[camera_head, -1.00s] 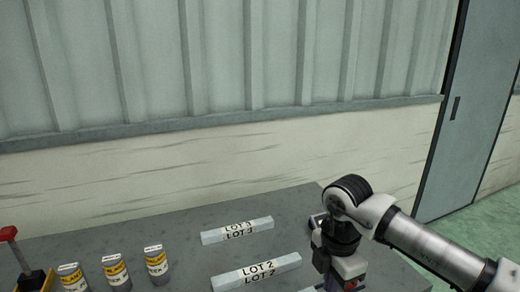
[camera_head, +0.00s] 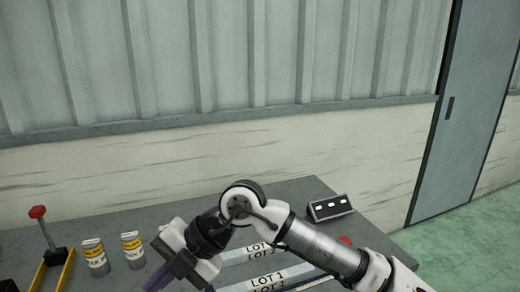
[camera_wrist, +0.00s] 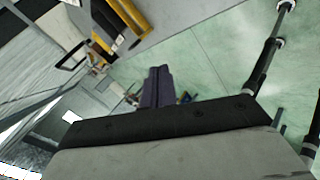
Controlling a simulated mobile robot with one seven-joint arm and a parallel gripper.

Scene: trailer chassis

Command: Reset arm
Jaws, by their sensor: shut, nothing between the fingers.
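My arm reaches in from the lower right of the head view, with its wrist over the grey table (camera_head: 290,195). My gripper (camera_head: 158,282) points down and left, just right of two jars with yellow and white labels (camera_head: 95,257) (camera_head: 133,250). In the wrist view, the dark fingers of my gripper (camera_wrist: 158,85) are together, with nothing between them. Part of the table behind my wrist is hidden.
White bars marked LOT (camera_head: 262,250) and LOT 1 (camera_head: 268,280) lie under my arm. A dark box with white buttons (camera_head: 329,207) stands at the table's back right. A red-topped lever on a yellow-edged base (camera_head: 55,257) stands left of the jars. Green floor is clear at right.

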